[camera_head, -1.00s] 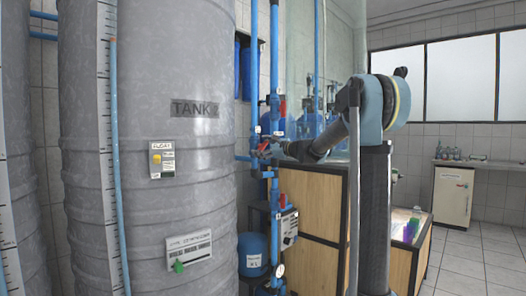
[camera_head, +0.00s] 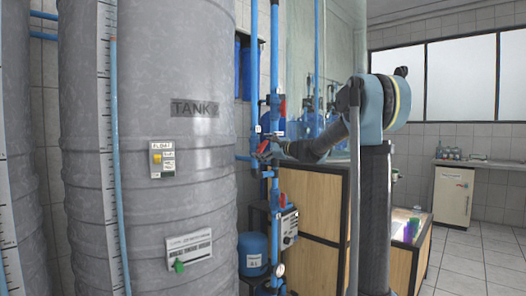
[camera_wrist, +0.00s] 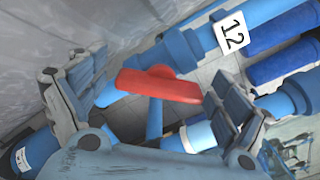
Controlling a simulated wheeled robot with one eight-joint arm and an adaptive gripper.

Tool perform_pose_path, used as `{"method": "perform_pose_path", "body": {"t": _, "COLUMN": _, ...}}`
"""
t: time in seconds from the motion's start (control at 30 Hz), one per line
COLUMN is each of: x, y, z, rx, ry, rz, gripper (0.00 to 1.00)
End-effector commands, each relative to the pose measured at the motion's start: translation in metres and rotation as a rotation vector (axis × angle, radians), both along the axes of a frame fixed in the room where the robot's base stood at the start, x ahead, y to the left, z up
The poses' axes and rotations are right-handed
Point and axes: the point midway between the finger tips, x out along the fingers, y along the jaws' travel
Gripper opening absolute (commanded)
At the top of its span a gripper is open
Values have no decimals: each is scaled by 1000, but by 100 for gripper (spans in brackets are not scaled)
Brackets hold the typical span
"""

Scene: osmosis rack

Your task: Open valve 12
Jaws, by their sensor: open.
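The valve's red handle (camera_wrist: 158,85) lies between the two open fingers of my gripper (camera_wrist: 160,92) in the wrist view. The handle's right end is close to the right finger; I cannot tell if they touch. A white label reading 12 (camera_wrist: 232,33) is on the blue pipe (camera_wrist: 190,45) beside it. In the head view, my gripper (camera_head: 270,150) is at the blue vertical pipe (camera_head: 275,95), by the red handle (camera_head: 262,146). The gripper partly hides the valve there.
A large grey tank (camera_head: 150,130) stands close on the left of the pipe. A wooden cabinet (camera_head: 310,210) stands behind and below my arm. Another red handle (camera_head: 283,106) is just above on the piping. A blue pressure vessel (camera_head: 253,254) is below.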

Motion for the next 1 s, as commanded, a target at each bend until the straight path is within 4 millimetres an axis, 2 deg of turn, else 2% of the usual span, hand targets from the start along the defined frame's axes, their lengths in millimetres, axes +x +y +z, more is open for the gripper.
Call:
{"method": "perform_pose_path", "body": {"t": 0.2, "x": 0, "y": -1, "z": 0, "rx": 1, "ry": 0, "rz": -1, "gripper": 92}}
{"method": "perform_pose_path", "body": {"t": 0.33, "x": -6, "y": -10, "z": 0, "rx": 1, "ry": 0, "rz": -2, "gripper": 92}}
{"method": "perform_pose_path", "body": {"t": 0.73, "x": -50, "y": -67, "z": -1, "rx": 0, "ry": 1, "rz": -4, "gripper": 92}}
{"method": "perform_pose_path", "body": {"t": 1.0, "x": -70, "y": -91, "z": -1, "rx": 0, "ry": 1, "rz": -2, "gripper": 92}}
